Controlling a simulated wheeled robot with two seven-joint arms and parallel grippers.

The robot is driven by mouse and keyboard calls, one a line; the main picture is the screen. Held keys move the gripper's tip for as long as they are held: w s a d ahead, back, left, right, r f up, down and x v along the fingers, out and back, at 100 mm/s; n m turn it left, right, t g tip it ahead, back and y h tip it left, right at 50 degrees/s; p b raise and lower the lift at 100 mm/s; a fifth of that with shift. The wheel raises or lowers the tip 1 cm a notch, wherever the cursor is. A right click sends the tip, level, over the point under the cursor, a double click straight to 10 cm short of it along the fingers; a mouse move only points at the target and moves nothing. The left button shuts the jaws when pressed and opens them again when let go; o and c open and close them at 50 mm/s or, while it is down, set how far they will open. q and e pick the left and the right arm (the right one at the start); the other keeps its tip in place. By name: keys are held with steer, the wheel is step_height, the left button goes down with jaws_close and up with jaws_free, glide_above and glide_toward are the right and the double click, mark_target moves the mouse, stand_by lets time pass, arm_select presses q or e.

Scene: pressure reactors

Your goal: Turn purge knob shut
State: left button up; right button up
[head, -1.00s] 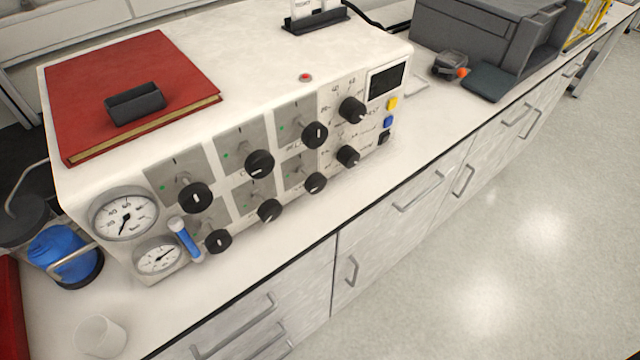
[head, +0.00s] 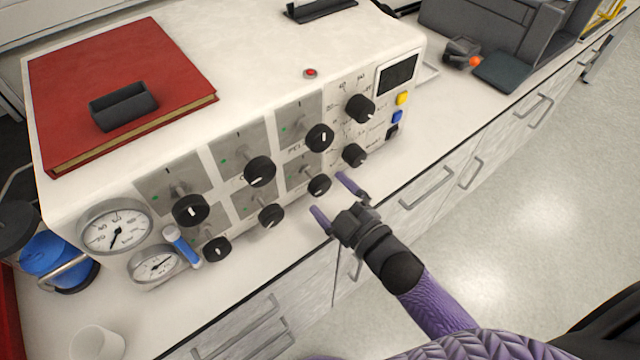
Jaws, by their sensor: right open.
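The white control unit (head: 235,80) stands on the bench with black knobs on its front. The labels are too small for me to tell which is the purge knob. The upper row has knobs at the left (head: 191,210), middle (head: 260,171) and right (head: 320,137). The lower row has knobs at the left (head: 217,249), middle (head: 271,215) and right (head: 319,186). My right gripper (head: 333,198) is open and empty, its purple-tipped fingers pointing at the front near the lower right knob. Contact is not visible. My left gripper is out of view.
Gauges (head: 115,228) and a blue-handled valve (head: 181,246) are at the left. A red book (head: 75,75) lies on top. A white cup (head: 97,343) stands front left.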

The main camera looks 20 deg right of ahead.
mark_target(323, 189)
steer(key=shift+x, duration=1.6)
